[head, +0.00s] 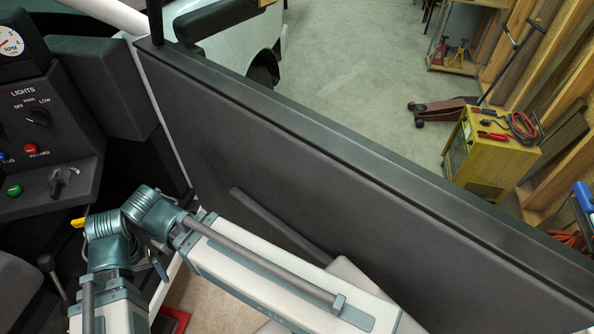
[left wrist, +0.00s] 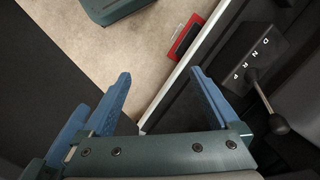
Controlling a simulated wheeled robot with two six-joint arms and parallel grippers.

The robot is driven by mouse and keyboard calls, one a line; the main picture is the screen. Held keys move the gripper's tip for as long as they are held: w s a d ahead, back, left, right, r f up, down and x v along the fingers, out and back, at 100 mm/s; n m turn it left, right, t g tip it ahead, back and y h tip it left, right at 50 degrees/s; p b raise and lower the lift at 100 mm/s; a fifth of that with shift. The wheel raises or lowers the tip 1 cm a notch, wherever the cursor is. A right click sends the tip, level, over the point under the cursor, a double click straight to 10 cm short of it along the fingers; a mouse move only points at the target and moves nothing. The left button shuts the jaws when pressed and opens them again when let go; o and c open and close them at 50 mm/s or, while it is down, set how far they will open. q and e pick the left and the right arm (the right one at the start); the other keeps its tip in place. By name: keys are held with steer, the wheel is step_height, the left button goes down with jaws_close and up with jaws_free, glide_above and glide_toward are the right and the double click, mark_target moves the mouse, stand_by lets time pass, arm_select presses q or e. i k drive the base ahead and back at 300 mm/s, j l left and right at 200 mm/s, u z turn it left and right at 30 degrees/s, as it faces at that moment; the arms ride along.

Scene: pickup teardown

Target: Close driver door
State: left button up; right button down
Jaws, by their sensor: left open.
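The driver door (head: 330,190) stands open in the head view, its dark inner panel and black top edge running from upper left to lower right. A slim dark pull bar (head: 275,225) lies on the panel. My left arm crosses in front of the door's lower part. My left gripper (head: 160,268) is mostly hidden behind my own wrist links, with one blue finger showing. In the left wrist view the left gripper (left wrist: 162,98) is open and empty, above the pale door sill (left wrist: 185,75). A dark panel at left there seems to be the door. My right gripper is not in view.
The dashboard (head: 40,130) with knobs is at left, and the gear shifter (left wrist: 260,85) is at right in the wrist view. A red object (left wrist: 186,38) lies beside the sill. Beyond the door are a yellow charger (head: 490,150), a floor jack (head: 440,110) and open floor.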

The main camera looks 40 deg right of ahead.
mark_target(443, 150)
steer(key=k+j, duration=0.15)
steer(key=j, duration=0.2)
steer(key=k+j, duration=0.15)
steer(key=j, duration=0.25)
steer(key=k+j, duration=0.15)
steer(key=j, duration=0.2)
steer(key=k+j, duration=0.15)
steer(key=j, duration=0.25)
steer(key=j+z, duration=0.25)
steer(key=k+z, duration=0.15)
steer(key=z, duration=1.6)
